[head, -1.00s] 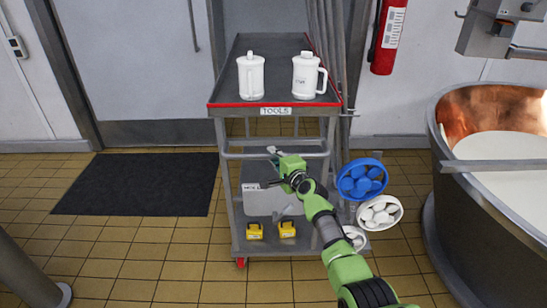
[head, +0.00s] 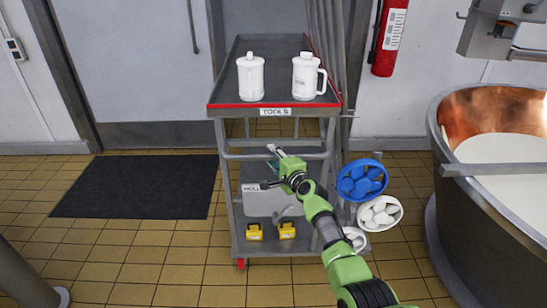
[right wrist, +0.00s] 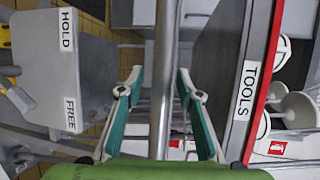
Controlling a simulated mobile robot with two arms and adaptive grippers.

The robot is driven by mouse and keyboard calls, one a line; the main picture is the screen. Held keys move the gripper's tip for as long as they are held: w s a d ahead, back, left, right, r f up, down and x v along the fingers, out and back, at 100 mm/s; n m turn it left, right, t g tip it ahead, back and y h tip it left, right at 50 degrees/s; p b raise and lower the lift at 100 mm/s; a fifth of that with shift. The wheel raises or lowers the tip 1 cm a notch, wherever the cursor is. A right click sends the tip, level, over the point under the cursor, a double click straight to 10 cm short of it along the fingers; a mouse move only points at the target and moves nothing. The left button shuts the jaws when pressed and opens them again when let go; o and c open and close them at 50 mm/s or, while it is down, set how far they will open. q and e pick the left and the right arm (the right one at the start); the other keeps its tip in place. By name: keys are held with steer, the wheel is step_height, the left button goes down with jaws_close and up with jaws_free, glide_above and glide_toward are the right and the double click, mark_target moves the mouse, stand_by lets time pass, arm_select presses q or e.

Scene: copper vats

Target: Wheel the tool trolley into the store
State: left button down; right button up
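The grey tool trolley (head: 226,88) stands upright ahead, with a red front edge and a TOOLS label that also shows in the right wrist view (right wrist: 245,90). A metal handle bar (head: 240,157) crosses its front. My right gripper (head: 272,167) is at this bar. In the right wrist view its two fingers (right wrist: 160,76) are apart, with the bar (right wrist: 163,40) running between them; contact cannot be told. Below is a grey panel (head: 262,206) whose HOLD and FREE labels show in the right wrist view (right wrist: 68,70). My left gripper is not in view.
Two white jugs (head: 250,78) (head: 305,76) stand on the trolley top; yellow boxes (head: 254,232) sit low. Blue (head: 362,181) and white round containers are beside its right side. A copper vat (head: 462,215) stands right. A grey door (head: 130,60) and dark mat (head: 140,186) are left, with clear floor before them.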

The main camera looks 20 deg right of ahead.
steer(key=shift+s, duration=0.15)
steer(key=v, duration=1.1)
steer(key=shift+s+r, duration=0.15)
steer(key=shift+s, duration=0.2)
steer(key=shift+d, duration=0.1)
